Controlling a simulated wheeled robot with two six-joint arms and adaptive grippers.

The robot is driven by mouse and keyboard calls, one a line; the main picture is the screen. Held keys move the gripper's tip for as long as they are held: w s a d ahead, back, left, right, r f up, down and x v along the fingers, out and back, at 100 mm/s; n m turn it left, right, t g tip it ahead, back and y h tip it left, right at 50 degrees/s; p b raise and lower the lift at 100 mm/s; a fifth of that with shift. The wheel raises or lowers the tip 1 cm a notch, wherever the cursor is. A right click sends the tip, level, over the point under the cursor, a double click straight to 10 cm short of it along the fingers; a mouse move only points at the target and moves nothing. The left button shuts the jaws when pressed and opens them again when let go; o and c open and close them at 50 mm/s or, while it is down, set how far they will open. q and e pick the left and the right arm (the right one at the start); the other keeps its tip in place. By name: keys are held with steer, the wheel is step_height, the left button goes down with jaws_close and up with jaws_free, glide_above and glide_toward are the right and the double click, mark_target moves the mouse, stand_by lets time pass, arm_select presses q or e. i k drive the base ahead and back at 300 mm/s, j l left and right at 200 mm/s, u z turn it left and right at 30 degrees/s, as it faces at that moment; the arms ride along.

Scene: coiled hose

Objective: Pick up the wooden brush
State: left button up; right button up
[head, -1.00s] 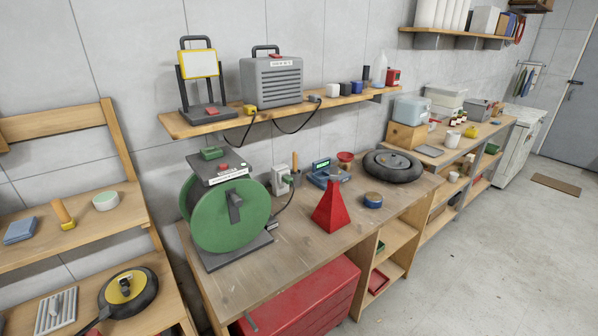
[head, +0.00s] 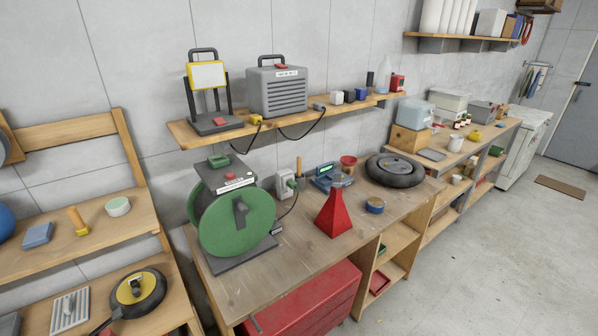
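No clear wooden brush can be made out. A small item with a wooden handle and a yellow end (head: 78,221) lies on the left wooden shelf, between a blue block and a pale green round tin. It may be a brush, but it is too small to tell. Another upright wooden handle (head: 298,166) shows at the back of the workbench, behind the green hose reel and beside a grey box; its lower part is hidden. Neither of my grippers is in view.
The green reel (head: 237,225) and a red funnel-shaped piece (head: 334,215) stand on the workbench (head: 285,270), whose front middle is clear. A wall shelf (head: 290,124) with a lamp and heater hangs above. A red cabinet (head: 305,300) stands below. Open floor (head: 490,260) lies at right.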

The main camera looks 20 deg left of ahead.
mark_target(298, 176)
steer(key=i+l, duration=0.25)
steer(key=i+l+u, duration=0.15)
steer(key=l, duration=0.25)
steer(key=i+l, duration=0.25)
steer(key=l, duration=0.15)
steer(key=i+l+u, duration=0.1)
steer(key=i+l, duration=0.15)
steer(key=i+l+u, duration=0.1)
steer(key=l, duration=0.35)
steer(key=i+l, duration=0.25)
steer(key=l, duration=0.15)
steer(key=i+l+u, duration=0.15)
steer(key=l, duration=0.25)
